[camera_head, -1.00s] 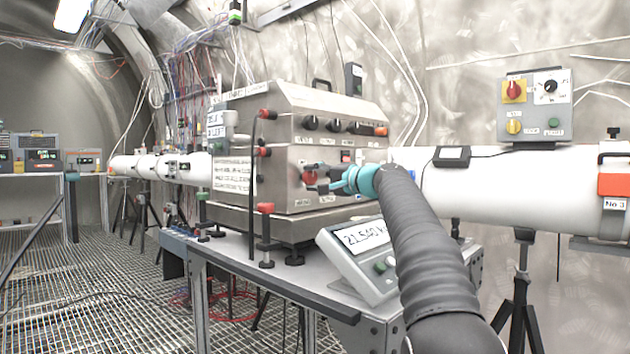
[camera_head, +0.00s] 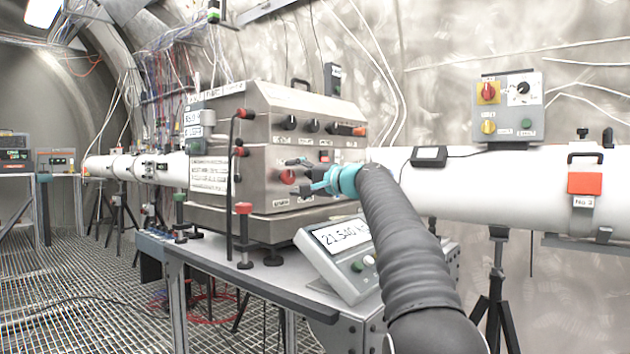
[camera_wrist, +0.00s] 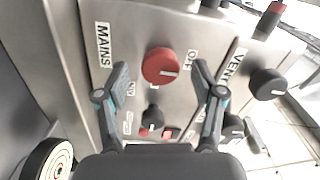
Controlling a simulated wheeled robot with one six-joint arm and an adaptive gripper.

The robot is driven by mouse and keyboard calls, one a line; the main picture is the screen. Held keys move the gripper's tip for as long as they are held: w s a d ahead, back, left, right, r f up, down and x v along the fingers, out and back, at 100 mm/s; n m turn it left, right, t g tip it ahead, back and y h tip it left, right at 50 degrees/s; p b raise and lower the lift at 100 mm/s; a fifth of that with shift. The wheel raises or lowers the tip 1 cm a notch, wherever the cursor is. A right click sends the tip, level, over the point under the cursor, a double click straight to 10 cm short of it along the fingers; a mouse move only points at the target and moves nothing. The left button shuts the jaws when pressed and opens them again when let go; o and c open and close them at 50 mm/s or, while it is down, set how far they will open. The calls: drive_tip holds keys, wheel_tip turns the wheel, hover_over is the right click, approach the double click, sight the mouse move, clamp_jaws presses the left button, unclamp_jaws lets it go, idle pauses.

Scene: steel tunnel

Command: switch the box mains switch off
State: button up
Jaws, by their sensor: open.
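The box (camera_head: 270,130) is a steel cabinet on a grey table. Its mains switch (camera_wrist: 161,66) is a round red knob with a white mark, beside a "MAINS" label (camera_wrist: 104,44); the word "OFF" shows to its right in the wrist view. In the head view the red knob (camera_head: 288,176) is on the box's front face. My gripper (camera_wrist: 160,78) is open, its fingers on either side of the knob's lower part in the picture, with gaps to both. In the head view my gripper (camera_head: 300,175) is in front of the knob. I cannot tell whether it touches.
Black knobs (camera_head: 312,125) and a red-tipped lever (camera_head: 352,130) sit on the upper panel. A meter unit (camera_head: 338,245) stands below my arm. A white pipe (camera_head: 480,185) runs behind. Red-topped posts (camera_head: 244,210) stand left.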

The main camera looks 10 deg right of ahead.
drive_tip(key=v, duration=1.1)
